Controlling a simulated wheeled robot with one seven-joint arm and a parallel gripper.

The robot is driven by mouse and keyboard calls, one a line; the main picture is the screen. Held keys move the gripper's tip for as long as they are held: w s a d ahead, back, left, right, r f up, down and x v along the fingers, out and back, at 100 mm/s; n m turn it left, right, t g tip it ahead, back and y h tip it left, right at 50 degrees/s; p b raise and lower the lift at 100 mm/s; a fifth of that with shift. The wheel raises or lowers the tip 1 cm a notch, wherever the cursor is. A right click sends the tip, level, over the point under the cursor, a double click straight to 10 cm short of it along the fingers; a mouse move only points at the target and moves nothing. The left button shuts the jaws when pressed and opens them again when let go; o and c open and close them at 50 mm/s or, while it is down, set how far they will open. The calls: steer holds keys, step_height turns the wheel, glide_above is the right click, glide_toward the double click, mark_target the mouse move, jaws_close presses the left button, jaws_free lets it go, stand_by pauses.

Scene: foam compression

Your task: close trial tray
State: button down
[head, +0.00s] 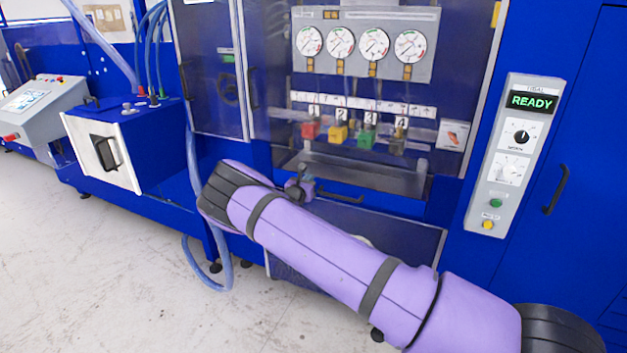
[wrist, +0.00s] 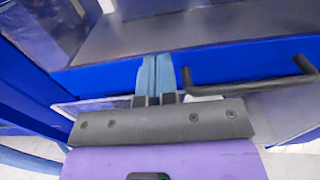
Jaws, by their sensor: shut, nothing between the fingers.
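The trial tray appears to be the grey metal tray (head: 375,174) low in the cabinet's opening, below the numbered coloured blocks. A dark bar handle (head: 342,197) sits just below it, to the right of my gripper (head: 300,187). In the wrist view the grey surface (wrist: 200,32) lies beyond a blue front edge (wrist: 225,58). My gripper (wrist: 160,75) is shut and empty, its fingertips at that blue edge, left of the dark handle (wrist: 250,86). I cannot tell whether the fingertips touch the edge, or how far the tray stands out.
A control panel (head: 513,155) reading READY is at the right, beside a blue door with a dark handle (head: 556,190). Gauges (head: 360,44) are above the blocks. A blue and white box (head: 125,150) and hoses are at the left. The floor at lower left is clear.

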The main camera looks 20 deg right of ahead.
steer(key=v, duration=0.9)
steer(key=s+d+r+m+g+y, duration=0.2)
steer(key=s+d+r+m+g, duration=0.45)
steer(key=s+r+m, duration=0.35)
steer(key=s+d+r+m+g+y, duration=0.1)
steer(key=s+d+r+m+g, duration=0.4)
steer(key=s+d+r+m, duration=0.45)
steer(key=s+a+r+m+t+y, duration=0.1)
steer(key=s+r, duration=0.4)
steer(key=s, duration=0.6)
steer(key=s+a+r+m+t+y, duration=0.1)
steer(key=s+a+r+m+y, duration=0.3)
steer(key=s, duration=0.8)
steer(key=s+a+r+m+t+y, duration=0.1)
steer(key=s+a+r+m+y, duration=0.2)
steer(key=s+r, duration=0.4)
steer(key=s+a+y, duration=0.1)
steer(key=s+a, duration=0.1)
steer(key=s, duration=0.2)
steer(key=shift+r, duration=0.35)
steer(key=shift+s+a+t, duration=0.1)
steer(key=shift+s+t, duration=0.05)
steer(key=shift+t, duration=0.1)
